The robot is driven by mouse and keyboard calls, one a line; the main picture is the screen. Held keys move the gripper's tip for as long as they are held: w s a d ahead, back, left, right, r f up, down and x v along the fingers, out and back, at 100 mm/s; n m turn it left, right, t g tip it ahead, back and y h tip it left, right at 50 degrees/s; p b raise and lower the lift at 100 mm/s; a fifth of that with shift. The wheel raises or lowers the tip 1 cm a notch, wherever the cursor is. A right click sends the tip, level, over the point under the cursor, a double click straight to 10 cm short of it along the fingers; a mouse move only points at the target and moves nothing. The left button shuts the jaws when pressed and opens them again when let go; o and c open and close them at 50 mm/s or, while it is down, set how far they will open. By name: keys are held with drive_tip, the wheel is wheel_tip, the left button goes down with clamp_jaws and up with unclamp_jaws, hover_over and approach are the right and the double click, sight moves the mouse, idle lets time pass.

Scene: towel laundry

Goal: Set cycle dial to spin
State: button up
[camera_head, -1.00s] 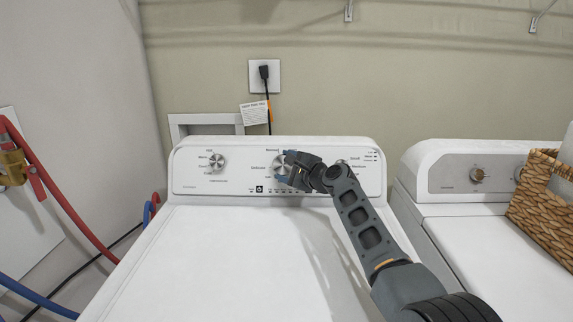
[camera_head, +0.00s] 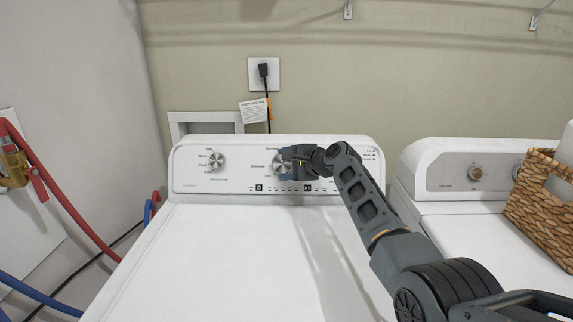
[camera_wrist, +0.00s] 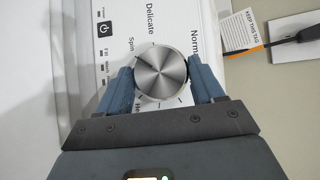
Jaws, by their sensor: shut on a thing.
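The cycle dial (camera_wrist: 161,72) is a round silver knob on the washer's white control panel (camera_head: 240,180). In the wrist view the labels Delicate, Normal, Spin and a partly hidden one starting "He" stand around it. In the head view the dial (camera_head: 279,163) is partly covered by my gripper (camera_head: 284,163). My gripper's blue fingers (camera_wrist: 158,80) are shut on the dial from two opposite sides.
A second silver knob (camera_head: 216,160) is at the panel's left. The power button (camera_wrist: 103,29) is near the dial. A dryer (camera_head: 440,180) with a wicker basket (camera_head: 541,200) stands at the right. A plugged cord with a tag (camera_head: 255,112) hangs behind. Red and blue hoses are at the left.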

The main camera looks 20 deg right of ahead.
drive_tip(key=shift+f, duration=0.1)
drive_tip(key=o, duration=1)
drive_tip(key=shift+o, duration=0.2)
drive_tip(key=v, duration=0.8)
